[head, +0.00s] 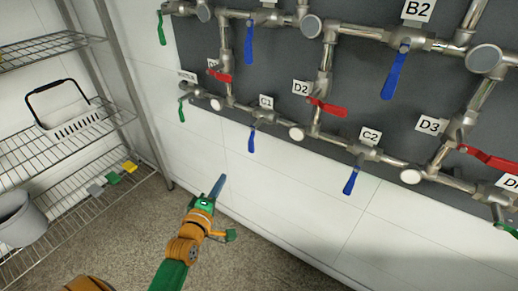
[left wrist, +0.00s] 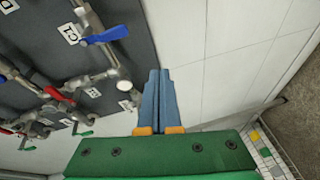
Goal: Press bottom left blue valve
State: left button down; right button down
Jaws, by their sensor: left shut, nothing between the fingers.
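The bottom left blue valve handle (head: 251,141), by the label C1, hangs down from the lowest pipe row in the head view. My left gripper (head: 219,183) is below and left of this handle, in front of the white wall panel, apart from it. Its blue fingers are shut together with nothing between them, as the left wrist view (left wrist: 159,73) also shows. My right gripper is not in view.
Another blue handle (head: 351,181) by C2 is to the right. Red handles (head: 327,107) and a green handle (head: 181,107) are on nearby pipes. A wire shelf (head: 62,140) with a basket (head: 72,126) and a grey bucket (head: 20,220) stands left.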

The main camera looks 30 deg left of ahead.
aim_at(251, 147)
pick_arm(q)
jog(key=shift+n+t, duration=0.7)
jog(key=shift+n, duration=0.2)
jog(key=r, duration=0.3)
jog(key=w+r, duration=0.1)
jog(key=r, duration=0.1)
jog(key=shift+a, duration=0.3)
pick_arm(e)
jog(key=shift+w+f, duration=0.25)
